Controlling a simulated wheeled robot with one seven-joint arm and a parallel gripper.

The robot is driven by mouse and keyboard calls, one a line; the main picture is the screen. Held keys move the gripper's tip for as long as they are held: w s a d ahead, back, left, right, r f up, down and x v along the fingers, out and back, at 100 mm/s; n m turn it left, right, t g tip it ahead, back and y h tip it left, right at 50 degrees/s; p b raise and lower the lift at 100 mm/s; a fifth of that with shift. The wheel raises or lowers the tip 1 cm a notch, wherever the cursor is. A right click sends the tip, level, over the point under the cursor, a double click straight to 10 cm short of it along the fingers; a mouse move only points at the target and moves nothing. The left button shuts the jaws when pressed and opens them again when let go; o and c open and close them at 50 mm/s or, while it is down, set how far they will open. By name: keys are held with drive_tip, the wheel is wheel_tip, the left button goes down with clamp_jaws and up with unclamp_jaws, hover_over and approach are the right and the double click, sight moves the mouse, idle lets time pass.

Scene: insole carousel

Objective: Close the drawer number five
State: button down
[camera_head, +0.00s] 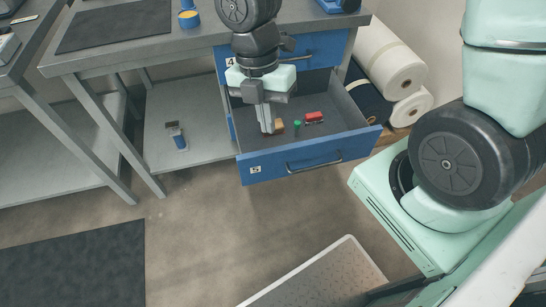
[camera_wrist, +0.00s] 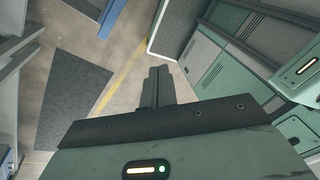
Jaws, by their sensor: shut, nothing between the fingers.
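The blue drawer number five (camera_head: 310,158) is pulled far out, under the closed drawer number four (camera_head: 316,50). It has a front handle and a small "5" label at the left of its front. Inside lie a red item (camera_head: 314,117), a green item (camera_head: 297,126) and a brown block (camera_head: 278,126). My gripper (camera_head: 267,130) points down over the inside of the drawer, behind its front panel, with its fingers together and empty. I cannot tell whether the fingertips touch anything. In the wrist view the shut fingers (camera_wrist: 158,75) show, and a blue strip (camera_wrist: 112,17), likely the drawer front, lies at the top left.
The grey workbench (camera_head: 190,42) stands above the drawers, with a lower shelf (camera_head: 185,150) at left. The floor in front is open, with a dark mat (camera_head: 75,265) and a pale platform (camera_head: 325,275).

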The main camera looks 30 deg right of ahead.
sight(272, 150)
drive_tip(key=w+d+f+n+b, duration=0.1)
drive_tip(key=f+n+b, duration=0.1)
drive_tip(key=f, duration=0.3)
drive_tip(key=d+f+n+b, duration=0.1)
drive_tip(key=f+n, duration=0.2)
drive_tip(key=f, duration=0.3)
drive_tip(key=w+d+f+n+b, duration=0.1)
drive_tip(key=f+n+b, duration=0.1)
drive_tip(key=f, duration=0.4)
drive_tip(key=shift+w+d+n+g+y+b, duration=0.1)
drive_tip(key=shift+w+n+g+y+b, duration=0.2)
drive_tip(key=shift+g+y+b, duration=0.1)
drive_tip(key=shift+w+d, duration=0.15)
drive_tip(key=shift+w, duration=0.4)
drive_tip(key=shift+w, duration=0.1)
